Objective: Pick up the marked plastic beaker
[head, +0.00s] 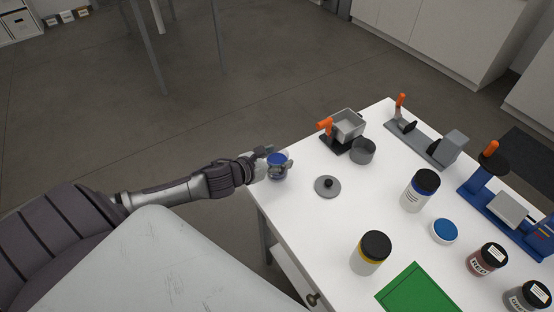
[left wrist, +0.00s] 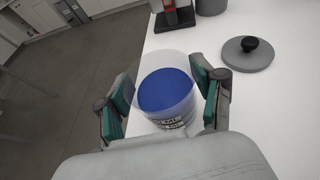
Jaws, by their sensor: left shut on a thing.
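The marked beaker (left wrist: 166,92) is clear plastic with blue contents and dark printed lettering on its side. It stands upright between the two fingers of my left gripper (left wrist: 163,98), which is shut on it. In the head view the beaker (head: 277,160) is at the left corner of the white table, with my left gripper (head: 270,165) around it from the left. I cannot tell whether its base touches the table. My right gripper is not in view.
A white jar with a black lid (head: 371,252), a blue-labelled jar (head: 420,190) and a green mat (head: 418,291) are further right.

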